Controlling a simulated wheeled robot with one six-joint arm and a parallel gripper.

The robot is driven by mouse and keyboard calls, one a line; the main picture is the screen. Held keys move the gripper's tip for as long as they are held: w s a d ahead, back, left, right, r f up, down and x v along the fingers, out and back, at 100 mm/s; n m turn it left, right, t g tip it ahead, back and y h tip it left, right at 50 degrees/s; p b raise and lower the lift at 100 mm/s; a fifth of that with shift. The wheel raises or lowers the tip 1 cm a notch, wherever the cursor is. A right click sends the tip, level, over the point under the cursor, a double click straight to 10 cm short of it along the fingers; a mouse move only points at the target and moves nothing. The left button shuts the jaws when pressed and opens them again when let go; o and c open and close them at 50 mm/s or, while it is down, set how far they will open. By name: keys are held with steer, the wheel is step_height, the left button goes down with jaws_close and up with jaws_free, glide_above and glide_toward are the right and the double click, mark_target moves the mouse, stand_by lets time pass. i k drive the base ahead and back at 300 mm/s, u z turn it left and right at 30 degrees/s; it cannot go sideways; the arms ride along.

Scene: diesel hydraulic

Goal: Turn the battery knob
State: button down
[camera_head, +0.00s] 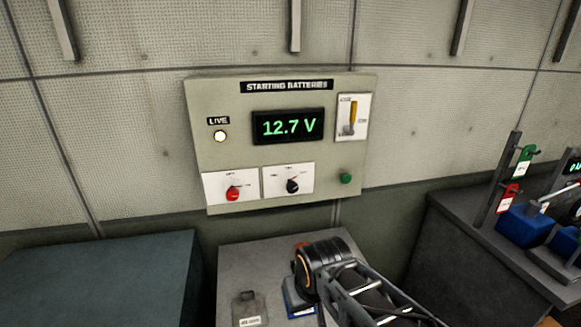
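The panel headed STARTING BATTERIES (228,110) is mounted on the wall. At its lower left is a red knob (233,194) on a white plate. Beside it on the right is a black knob (292,186) on another white plate, its pointer toward the upper right. The plate labels are too small to read, so I cannot tell which one is the battery knob. My dark arm reaches in from the bottom, below and to the right of the knobs, apart from the panel. No gripper fingers can be made out.
The panel also has a 12.7 V display (288,126), a lit LIVE lamp (220,136), a yellow-handled lever (353,115) and a green button (346,178). A bench (235,262) below holds a grey tagged item (246,306). Blue items (525,224) stand at right.

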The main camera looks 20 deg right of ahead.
mark_target(292, 187)
steer(key=z, duration=1.65)
steer(key=k, duration=0.95)
steer(key=u, duration=1.7)
steer(key=i, duration=0.5)
steer(key=z, duration=0.05)
